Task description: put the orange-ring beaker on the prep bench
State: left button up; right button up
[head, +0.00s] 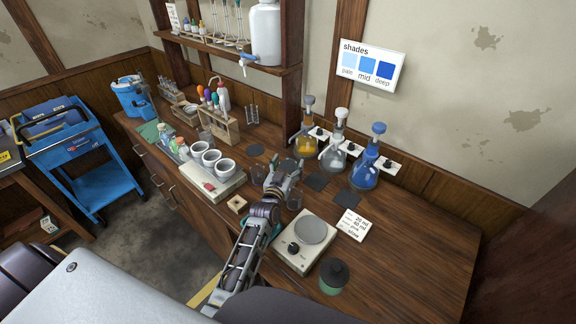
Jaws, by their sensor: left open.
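My left gripper (286,172) is open over the middle of the wooden bench (410,235), its arm reaching up from the bottom of the picture. I cannot make out an orange ring on either, so I cannot tell which is the orange-ring beaker. The gripper and wrist hide part of the bench there. I cannot tell whether the jaws touch any glass. My right gripper is not in view.
A hotplate (309,240) and a dark-lidded green jar (333,276) stand at the front. Orange, clear and blue flasks (364,170) stand behind, near dark mats. A tray of white cups (215,181) is at left. Bare bench top lies at right. A blue cart (88,150) stands apart.

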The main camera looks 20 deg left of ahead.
pick_arm(q)
jog(key=shift+r, duration=0.15)
jog(key=shift+s+d, duration=0.1)
jog(key=shift+s, duration=1.3)
jog(key=s, duration=0.9)
jog(key=shift+d+b, duration=0.25)
jog(key=shift+b, duration=0.2)
jog(key=shift+s, duration=0.1)
